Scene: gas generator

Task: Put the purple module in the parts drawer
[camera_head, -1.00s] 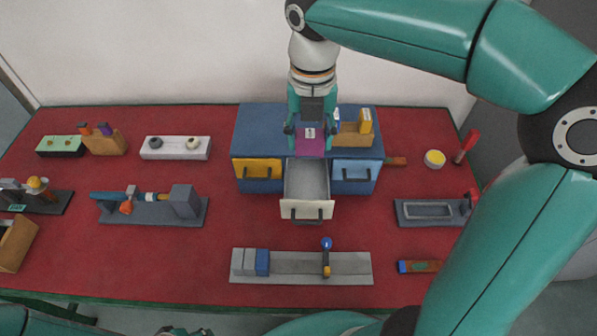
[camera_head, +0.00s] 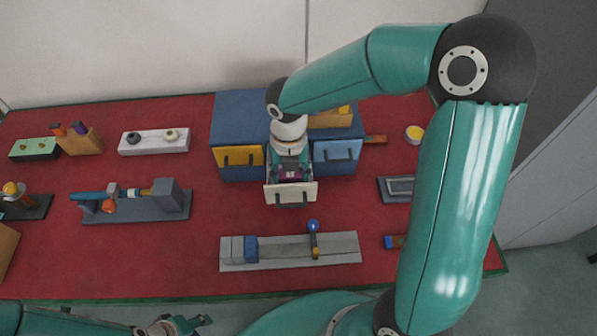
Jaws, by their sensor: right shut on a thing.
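The purple module (camera_head: 292,175) is gripped in my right gripper (camera_head: 291,177), which points down at the open middle drawer (camera_head: 272,195) of the blue cabinet. The gripper and wrist cover most of the drawer's inside, so I cannot tell whether the module touches its floor. The drawer's pale front panel and dark handle show just in front of the gripper. My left gripper (camera_head: 187,325) is at the bottom edge, away from the cabinet, its fingers apart and nothing seen between them.
The blue cabinet (camera_head: 235,112) has a closed yellow drawer (camera_head: 238,155) and a closed light-blue drawer (camera_head: 337,150) beside the open one. A grey rail fixture (camera_head: 280,250) lies in front. My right arm hides part of the table's right side.

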